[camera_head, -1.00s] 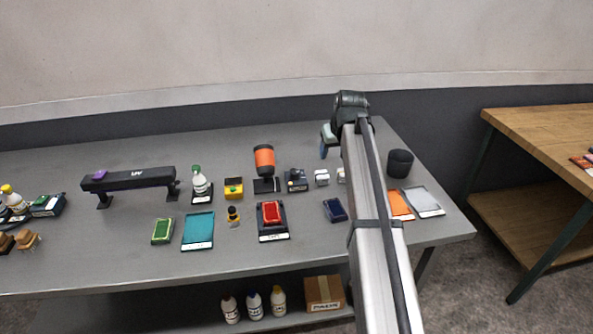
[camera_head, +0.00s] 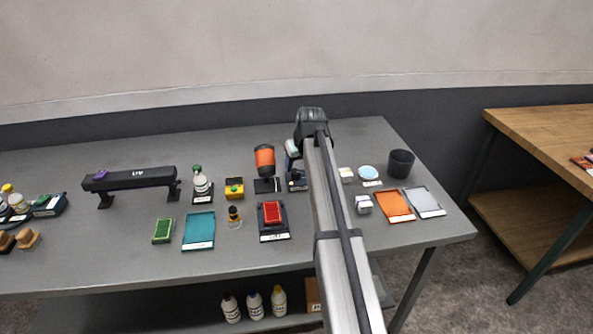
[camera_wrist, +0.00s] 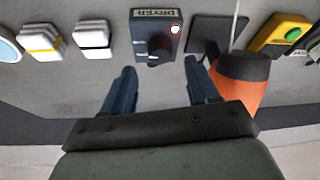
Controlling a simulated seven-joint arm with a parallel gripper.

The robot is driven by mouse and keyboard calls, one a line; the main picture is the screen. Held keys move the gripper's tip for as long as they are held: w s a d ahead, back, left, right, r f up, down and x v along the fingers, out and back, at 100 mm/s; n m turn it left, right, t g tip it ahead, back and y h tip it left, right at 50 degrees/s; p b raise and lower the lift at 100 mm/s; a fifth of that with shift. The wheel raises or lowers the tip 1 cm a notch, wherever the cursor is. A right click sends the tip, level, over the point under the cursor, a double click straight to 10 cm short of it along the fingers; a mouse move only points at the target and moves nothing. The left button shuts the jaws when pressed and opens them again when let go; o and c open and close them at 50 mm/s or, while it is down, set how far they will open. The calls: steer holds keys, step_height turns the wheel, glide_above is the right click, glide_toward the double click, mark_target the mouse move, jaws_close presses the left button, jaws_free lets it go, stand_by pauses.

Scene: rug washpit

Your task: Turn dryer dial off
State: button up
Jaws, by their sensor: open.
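The dryer dial unit is a dark blue-grey box (camera_wrist: 157,33) labelled DRYER, with a lit lamp and a round dark knob (camera_wrist: 158,52) on its face. In the head view the dryer box (camera_head: 296,182) is partly hidden behind my arm. My gripper (camera_wrist: 160,75) is open and empty in the wrist view, its two blue fingers apart and pointing toward the box. The knob lies between the finger lines, just beyond the tips. Whether the fingers are level with the knob cannot be told. In the head view the fingers are mostly hidden by my wrist.
An orange and black dryer (camera_wrist: 240,85) stands close beside the right finger; it also shows in the head view (camera_head: 265,160). A yellow box with a green button (camera_wrist: 284,34) is beyond it. Two small white-topped blocks (camera_wrist: 92,38) (camera_wrist: 41,42) sit to the left.

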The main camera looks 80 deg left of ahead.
mark_target(296, 172)
steer(key=shift+x, duration=2.25)
steer(key=c, duration=1)
